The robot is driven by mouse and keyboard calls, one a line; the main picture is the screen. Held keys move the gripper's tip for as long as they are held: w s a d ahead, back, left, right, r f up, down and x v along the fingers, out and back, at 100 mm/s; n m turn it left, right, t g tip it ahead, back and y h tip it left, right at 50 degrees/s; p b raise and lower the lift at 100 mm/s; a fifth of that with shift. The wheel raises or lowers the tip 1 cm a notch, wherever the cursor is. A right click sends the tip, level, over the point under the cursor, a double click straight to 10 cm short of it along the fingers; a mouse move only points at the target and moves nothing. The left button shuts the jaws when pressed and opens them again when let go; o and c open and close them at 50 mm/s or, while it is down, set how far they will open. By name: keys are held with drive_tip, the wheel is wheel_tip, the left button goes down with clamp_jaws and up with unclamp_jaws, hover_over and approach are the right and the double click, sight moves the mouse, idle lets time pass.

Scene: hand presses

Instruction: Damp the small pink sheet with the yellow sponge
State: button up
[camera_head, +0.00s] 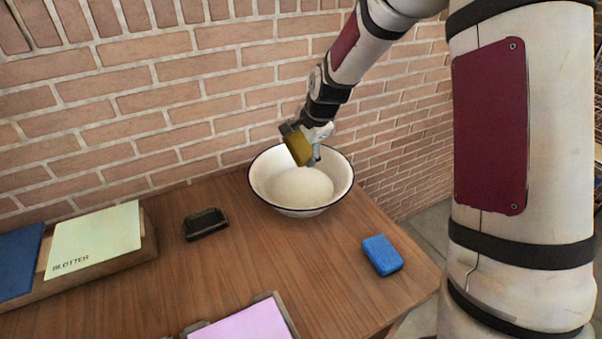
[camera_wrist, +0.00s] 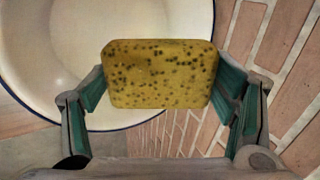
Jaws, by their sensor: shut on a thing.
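The yellow sponge (camera_head: 298,148) is held in my gripper (camera_head: 308,150) above the white bowl's back rim. In the wrist view the speckled sponge (camera_wrist: 160,74) sits between the two green-padded fingers of my gripper (camera_wrist: 165,95). The white bowl (camera_head: 262,190) with a dark blue rim stands at the back right of the table; it also shows in the wrist view (camera_wrist: 30,60) behind the sponge. The pink sheet (camera_head: 243,323) lies at the front edge of the head view, partly cut off by the frame, on a dark-edged board.
A blue sponge (camera_head: 382,254) lies near the table's right edge. A small dark dish (camera_head: 205,223) sits left of the bowl. A pale sheet marked BLOTTER (camera_head: 95,240) and a dark blue sheet (camera_head: 20,262) lie on a wooden tray at left. A brick wall (camera_head: 150,90) stands close behind.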

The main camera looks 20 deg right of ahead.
sight(300, 139)
drive_tip(key=shift+r+p, duration=0.6)
drive_tip(key=shift+r, duration=1.45)
drive_tip(key=shift+s, duration=0.1)
